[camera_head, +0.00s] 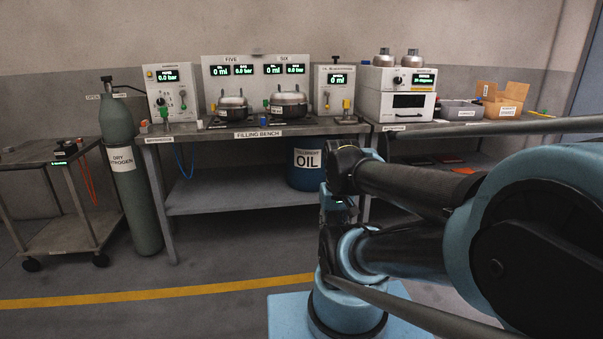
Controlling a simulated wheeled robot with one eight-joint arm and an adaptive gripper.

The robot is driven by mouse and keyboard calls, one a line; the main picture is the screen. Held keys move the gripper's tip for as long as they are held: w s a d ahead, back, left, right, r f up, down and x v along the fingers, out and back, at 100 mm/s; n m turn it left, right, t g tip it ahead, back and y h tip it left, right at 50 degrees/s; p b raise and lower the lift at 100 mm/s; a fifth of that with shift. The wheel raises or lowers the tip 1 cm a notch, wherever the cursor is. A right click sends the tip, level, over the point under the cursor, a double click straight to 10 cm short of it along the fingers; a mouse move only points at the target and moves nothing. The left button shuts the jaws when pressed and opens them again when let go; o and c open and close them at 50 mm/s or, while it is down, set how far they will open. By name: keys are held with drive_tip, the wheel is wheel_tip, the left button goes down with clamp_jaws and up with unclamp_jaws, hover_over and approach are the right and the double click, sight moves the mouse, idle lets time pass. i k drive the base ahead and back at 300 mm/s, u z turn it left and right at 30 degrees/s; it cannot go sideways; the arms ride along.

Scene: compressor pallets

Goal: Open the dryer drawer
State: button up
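The dryer appears to be the white box-shaped unit (371,104) at the right part of the bench. Its lower front has a dark panel with a light handle-like bar, which looks like the drawer (409,101). The drawer front sits flush with the housing and looks shut. Above it are a dark knob and a lit green display (424,79). My arm reaches in from the right, in front of and below the bench. I cannot make out gripper fingers in this view, and nothing of mine visibly touches the drawer.
Two metal vessels (383,58) stand on top of the unit. A grey bin (458,110) and an open cardboard box (503,98) stand to its right. The filling bench (215,138) with panels runs left. A blue oil drum (305,175) stands below; a nitrogen cylinder (138,210) stands at left.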

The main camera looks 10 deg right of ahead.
sight(411, 107)
drive_tip(key=z, duration=0.35)
drive_tip(key=i, duration=1.15)
drive_tip(key=z, duration=0.65)
drive_tip(key=i, duration=0.5)
drive_tip(key=z, duration=0.1)
